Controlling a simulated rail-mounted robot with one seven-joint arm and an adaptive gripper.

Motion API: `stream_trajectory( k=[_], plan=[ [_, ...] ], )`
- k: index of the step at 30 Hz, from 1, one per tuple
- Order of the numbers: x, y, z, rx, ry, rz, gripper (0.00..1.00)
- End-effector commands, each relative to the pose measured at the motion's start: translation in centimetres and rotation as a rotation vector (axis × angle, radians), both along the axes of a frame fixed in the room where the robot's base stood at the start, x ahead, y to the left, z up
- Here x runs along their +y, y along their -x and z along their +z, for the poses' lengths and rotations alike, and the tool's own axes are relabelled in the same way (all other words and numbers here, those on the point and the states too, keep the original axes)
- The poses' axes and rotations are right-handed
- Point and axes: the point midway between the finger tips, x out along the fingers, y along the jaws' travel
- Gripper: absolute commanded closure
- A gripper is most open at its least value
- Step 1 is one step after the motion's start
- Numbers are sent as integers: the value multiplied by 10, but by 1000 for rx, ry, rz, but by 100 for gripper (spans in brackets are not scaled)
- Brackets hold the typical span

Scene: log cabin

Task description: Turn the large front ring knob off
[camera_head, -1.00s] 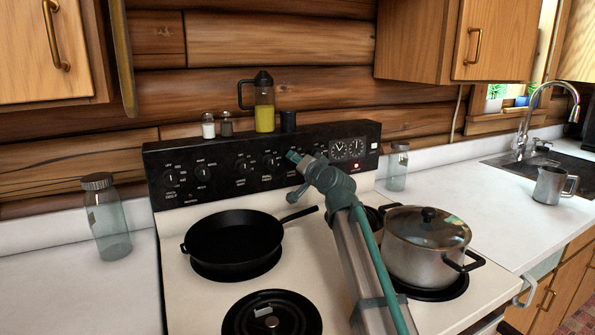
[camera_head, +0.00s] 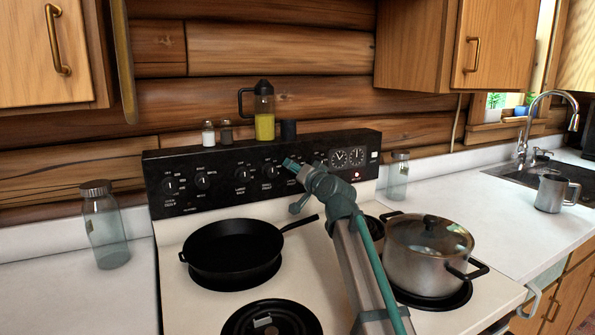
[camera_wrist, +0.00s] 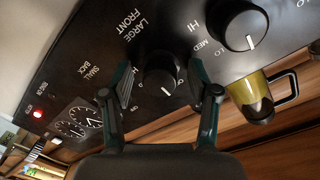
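The black stove control panel (camera_head: 215,186) carries a row of round black knobs with white marks. In the wrist view, one knob (camera_wrist: 158,76) sits between my two fingers, with the printed label "LARGE FRONT" (camera_wrist: 131,30) near it. Its white mark points toward the lower right of that picture. My gripper (camera_wrist: 160,84) is open, one finger on each side of the knob with visible gaps, so I see no grip on it. In the head view, my gripper (camera_head: 292,165) is at the panel, left of the clock dials, and hides that knob.
A larger knob (camera_wrist: 240,27) marked HI and MED is beside the right finger. A red light (camera_head: 357,174) glows on the panel. A frying pan (camera_head: 232,252) and a lidded pot (camera_head: 428,255) stand on the stove. An oil bottle (camera_head: 264,112) and shakers stand along the panel's top.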

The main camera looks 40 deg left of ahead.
Motion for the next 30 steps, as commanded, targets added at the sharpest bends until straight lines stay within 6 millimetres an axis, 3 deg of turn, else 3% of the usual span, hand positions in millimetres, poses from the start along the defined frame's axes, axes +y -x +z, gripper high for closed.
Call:
stream_trajectory(
  k=[8, 14, 30],
  plan=[
    [-1, 0, 1, 1, -1, -1, 39],
    [-12, 6, 1, 0, -2, -1, 39],
    [-95, 47, 4, 0, -3, -2, 39]
  ],
)
